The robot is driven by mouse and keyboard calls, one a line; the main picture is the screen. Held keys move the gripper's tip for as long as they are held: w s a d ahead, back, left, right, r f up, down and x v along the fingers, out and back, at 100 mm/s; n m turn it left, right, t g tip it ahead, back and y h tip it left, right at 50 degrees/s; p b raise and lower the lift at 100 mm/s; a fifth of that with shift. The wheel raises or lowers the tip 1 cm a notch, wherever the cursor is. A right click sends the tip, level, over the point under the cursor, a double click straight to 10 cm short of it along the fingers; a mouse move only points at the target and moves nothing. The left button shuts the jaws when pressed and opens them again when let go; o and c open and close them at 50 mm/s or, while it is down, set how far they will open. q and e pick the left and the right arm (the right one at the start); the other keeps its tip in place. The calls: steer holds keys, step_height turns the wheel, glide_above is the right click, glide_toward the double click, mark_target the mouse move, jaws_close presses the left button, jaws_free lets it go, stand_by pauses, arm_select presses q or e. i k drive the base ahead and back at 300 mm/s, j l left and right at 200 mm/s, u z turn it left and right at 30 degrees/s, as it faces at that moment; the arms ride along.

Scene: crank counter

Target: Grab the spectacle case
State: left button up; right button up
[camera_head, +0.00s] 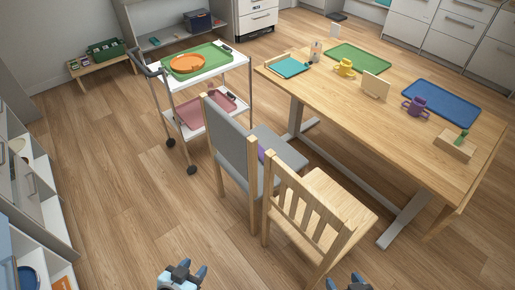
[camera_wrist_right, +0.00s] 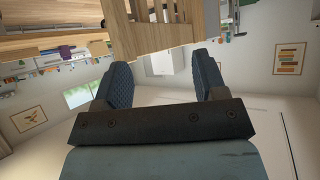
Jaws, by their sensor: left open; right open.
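I cannot make out a spectacle case for certain in either view. A small purple thing (camera_head: 262,153) lies on the seat of the grey chair, partly hidden by the chair's back; I cannot tell what it is. A small dark thing (camera_head: 226,50) lies at the right of the trolley's top, also too small to tell. My left gripper (camera_head: 183,271) is open and empty at the bottom of the head view, above the floor. My right gripper (camera_head: 345,282) is partly cut off at the bottom edge; the right wrist view shows its fingers (camera_wrist_right: 162,78) apart and empty.
A grey chair (camera_head: 228,150) and a wooden slatted chair (camera_head: 340,205) stand before the wooden table (camera_head: 340,105). The table bears trays, mugs and small items. A trolley (camera_head: 205,78) with a green tray (camera_head: 212,58) stands behind left. Shelves (camera_head: 45,205) line the left. Floor between is clear.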

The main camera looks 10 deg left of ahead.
mark_target(262, 150)
steer(key=i+j, duration=0.35)
steer(key=i+j+u, duration=0.25)
steer(key=i+j, duration=0.15)
